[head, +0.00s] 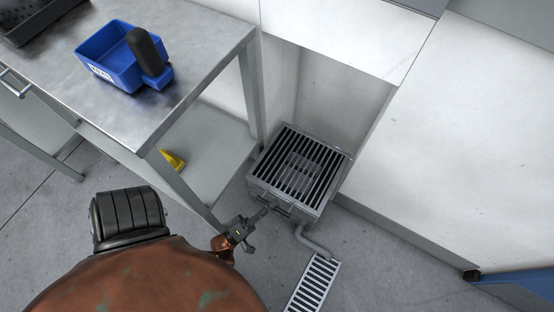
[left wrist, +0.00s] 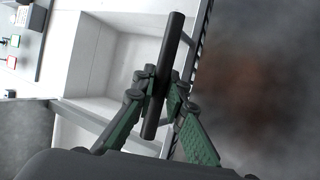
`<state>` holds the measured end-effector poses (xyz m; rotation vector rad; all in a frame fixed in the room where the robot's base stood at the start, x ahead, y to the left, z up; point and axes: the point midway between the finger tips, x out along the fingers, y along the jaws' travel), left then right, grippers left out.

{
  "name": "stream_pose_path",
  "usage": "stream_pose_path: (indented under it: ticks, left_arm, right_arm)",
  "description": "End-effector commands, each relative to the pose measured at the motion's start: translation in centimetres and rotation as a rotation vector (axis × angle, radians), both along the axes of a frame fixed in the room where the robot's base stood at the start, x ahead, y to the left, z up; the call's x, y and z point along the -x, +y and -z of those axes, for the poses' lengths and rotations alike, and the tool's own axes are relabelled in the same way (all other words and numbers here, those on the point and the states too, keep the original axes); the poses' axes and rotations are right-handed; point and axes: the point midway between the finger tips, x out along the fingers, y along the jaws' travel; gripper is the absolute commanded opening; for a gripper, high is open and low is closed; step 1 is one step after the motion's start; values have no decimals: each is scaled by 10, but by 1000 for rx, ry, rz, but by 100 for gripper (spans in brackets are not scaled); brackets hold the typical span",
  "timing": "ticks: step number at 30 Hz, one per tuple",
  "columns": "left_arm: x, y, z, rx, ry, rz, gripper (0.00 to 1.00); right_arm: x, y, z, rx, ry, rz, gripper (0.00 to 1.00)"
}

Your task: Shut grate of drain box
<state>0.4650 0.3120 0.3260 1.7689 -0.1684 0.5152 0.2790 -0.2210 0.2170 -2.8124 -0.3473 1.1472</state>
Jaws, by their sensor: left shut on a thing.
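The drain box (head: 270,193) is a grey metal box on the floor in the gap between the table and the white unit. Its dark slatted grate (head: 300,163) covers the top and looks about level; I cannot tell if it is fully seated. My left gripper (head: 264,211) is at the box's front side, low by the handle. In the left wrist view, the green-padded fingers (left wrist: 162,88) are shut on a dark round handle bar (left wrist: 173,42). A strip of the slatted edge shows behind the bar. My right gripper is not in view.
A metal table (head: 205,40) with a blue bin (head: 108,62) stands at the left. A yellow object (head: 172,160) lies on its lower shelf. A white unit (head: 460,140) is close on the right. A pipe (head: 314,243) runs to a floor drain (head: 315,284).

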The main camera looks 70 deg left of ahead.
Motion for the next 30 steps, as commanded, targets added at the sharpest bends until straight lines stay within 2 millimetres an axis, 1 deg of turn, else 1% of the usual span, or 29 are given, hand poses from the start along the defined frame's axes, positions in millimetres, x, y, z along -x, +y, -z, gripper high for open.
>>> stream_pose_path:
  ticks: [1, 6, 20, 21, 28, 30]
  left_arm:
    - [-2, -3, 6, -7, -9, 5, 0]
    - [-3, -5, 13, -21, -31, 12, 0]
    - [-4, -7, 19, -26, -25, 14, 0]
    - [-4, -7, 19, -25, -24, 13, 14]
    - [-3, -6, 18, -25, -28, 12, 29]
    - [-3, -5, 17, -26, -30, 11, 30]
  right_arm:
    - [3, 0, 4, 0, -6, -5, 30]
    - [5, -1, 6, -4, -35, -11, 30]
    - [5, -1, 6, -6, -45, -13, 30]
    - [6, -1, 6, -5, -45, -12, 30]
    - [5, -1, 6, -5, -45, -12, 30]
    - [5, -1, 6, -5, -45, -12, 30]
